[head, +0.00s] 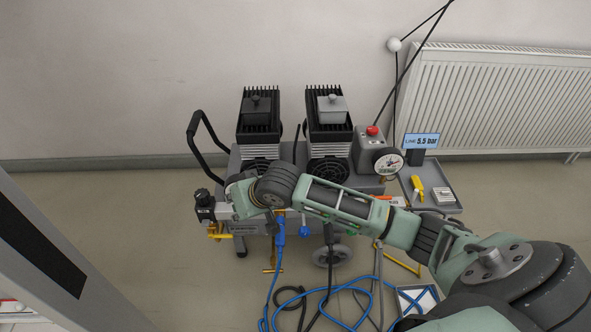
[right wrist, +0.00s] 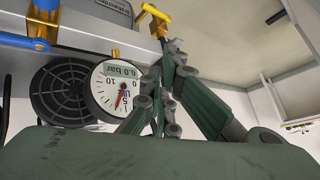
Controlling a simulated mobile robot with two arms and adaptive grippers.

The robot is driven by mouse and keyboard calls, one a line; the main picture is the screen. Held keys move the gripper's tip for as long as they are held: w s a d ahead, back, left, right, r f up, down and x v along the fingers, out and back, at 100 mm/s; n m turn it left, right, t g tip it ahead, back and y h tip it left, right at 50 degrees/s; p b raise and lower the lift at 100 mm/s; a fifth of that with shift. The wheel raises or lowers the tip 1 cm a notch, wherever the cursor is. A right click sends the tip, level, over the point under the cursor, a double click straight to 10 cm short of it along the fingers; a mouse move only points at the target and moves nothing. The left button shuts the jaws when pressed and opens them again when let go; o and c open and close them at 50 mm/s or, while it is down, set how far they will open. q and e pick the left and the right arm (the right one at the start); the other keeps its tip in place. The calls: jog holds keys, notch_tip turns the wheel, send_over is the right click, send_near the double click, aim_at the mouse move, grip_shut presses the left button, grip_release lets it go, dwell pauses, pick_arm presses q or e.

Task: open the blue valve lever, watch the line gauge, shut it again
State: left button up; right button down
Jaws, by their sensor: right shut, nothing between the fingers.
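A blue lever-like part (head: 304,231) hangs under the front of the compressor; a blue piece (right wrist: 40,44) also shows at top left in the right wrist view. I cannot tell whether they are the same part. The line display (head: 421,141) reads 5.5 bar. A round dial gauge (right wrist: 116,88) with a red needle carries a 6.0 bar readout in the right wrist view. My right gripper (right wrist: 168,50) is shut and empty, its fingers in front of the dial's right side. In the head view it (head: 236,200) is at the compressor's left front, fingertips hard to make out. My left gripper is out of view.
The compressor has two finned motors (head: 328,118) and a black handle (head: 199,140). A red button (head: 372,130) and a white dial (head: 388,163) sit at its right. Blue hose (head: 340,289) lies coiled on the floor. A grey tray (head: 446,178) holds small items.

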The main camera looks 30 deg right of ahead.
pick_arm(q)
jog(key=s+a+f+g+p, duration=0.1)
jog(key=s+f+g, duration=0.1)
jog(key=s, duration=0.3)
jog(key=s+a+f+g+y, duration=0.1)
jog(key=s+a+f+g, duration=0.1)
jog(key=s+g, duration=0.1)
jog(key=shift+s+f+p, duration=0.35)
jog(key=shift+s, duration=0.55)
pick_arm(e)
jog(key=d+r+m+g+h, duration=0.2)
jog(key=d, duration=0.7)
jog(key=d+r+m+g+h, duration=0.2)
jog(key=d+m, duration=0.1)
jog(key=d, duration=0.6)
jog(key=shift+s+d+r+h, duration=0.2)
jog(key=shift+s+r+h, duration=0.15)
jog(key=shift+h, duration=0.05)
jog(key=shift+f, duration=0.1)
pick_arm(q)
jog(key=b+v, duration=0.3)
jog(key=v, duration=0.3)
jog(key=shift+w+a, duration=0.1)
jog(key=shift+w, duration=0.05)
pick_arm(e)
jog(key=x, duration=0.9)
jog(key=shift+w+f, duration=0.2)
jog(key=shift+f, duration=0.15)
